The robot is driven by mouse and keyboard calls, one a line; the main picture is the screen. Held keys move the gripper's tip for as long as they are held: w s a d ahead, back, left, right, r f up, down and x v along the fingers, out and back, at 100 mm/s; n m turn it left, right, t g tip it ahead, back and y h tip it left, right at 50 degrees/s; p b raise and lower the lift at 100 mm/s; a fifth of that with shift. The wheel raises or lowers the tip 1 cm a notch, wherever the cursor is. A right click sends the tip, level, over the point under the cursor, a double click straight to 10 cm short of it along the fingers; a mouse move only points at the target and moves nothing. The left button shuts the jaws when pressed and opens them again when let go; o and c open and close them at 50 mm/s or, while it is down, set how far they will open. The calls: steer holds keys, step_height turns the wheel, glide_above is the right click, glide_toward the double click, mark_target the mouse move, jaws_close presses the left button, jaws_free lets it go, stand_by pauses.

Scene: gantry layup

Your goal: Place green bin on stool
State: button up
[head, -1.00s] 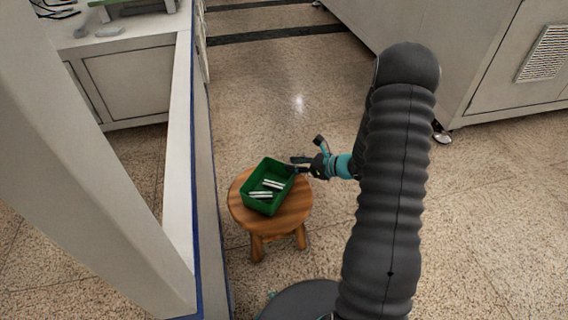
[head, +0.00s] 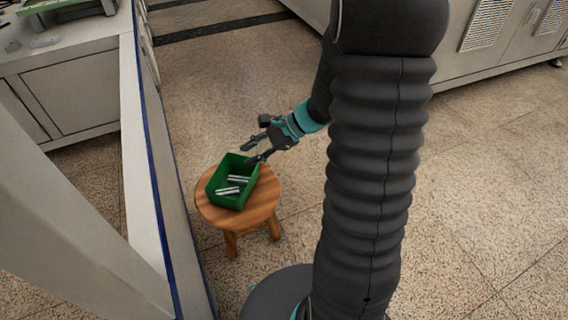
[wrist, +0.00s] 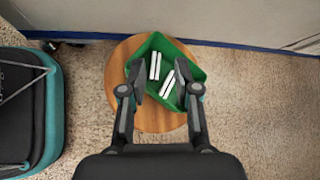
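The green bin (head: 225,171) sits upright on the round wooden stool (head: 264,203), with several pale bars inside it. My gripper (head: 251,152) is at the bin's far right side, its two fingers spread apart with nothing between them that I can make out. The lower fingertip overlaps the bin's rim in the head view; I cannot tell if it touches. In the wrist view the bin (wrist: 186,62) lies beyond the open fingers (wrist: 163,88), on the stool top (wrist: 150,119), and the fingers hide part of its near edge.
A white frame with a blue edge (head: 150,170) runs close along the stool's left. A grey bench (head: 72,88) stands at the upper left and cabinets (head: 475,60) at the upper right. The speckled floor (head: 470,190) is clear on the right.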

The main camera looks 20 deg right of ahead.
steer(key=s+r+n+t+h, duration=0.1)
steer(key=s+r+n+h, duration=0.4)
steer(key=s, duration=0.5)
steer(key=s+r+n+t+h, duration=0.1)
steer(key=s+r+n+h, duration=0.4)
steer(key=s+r+n, duration=0.4)
steer(key=shift+s+d+r+n, duration=0.2)
steer(key=shift+s+r+n, duration=0.2)
steer(key=shift+r+n, duration=0.7)
steer(key=shift+f+n, duration=0.25)
steer(key=shift+n, duration=0.05)
steer(key=shift+r+p, duration=0.95)
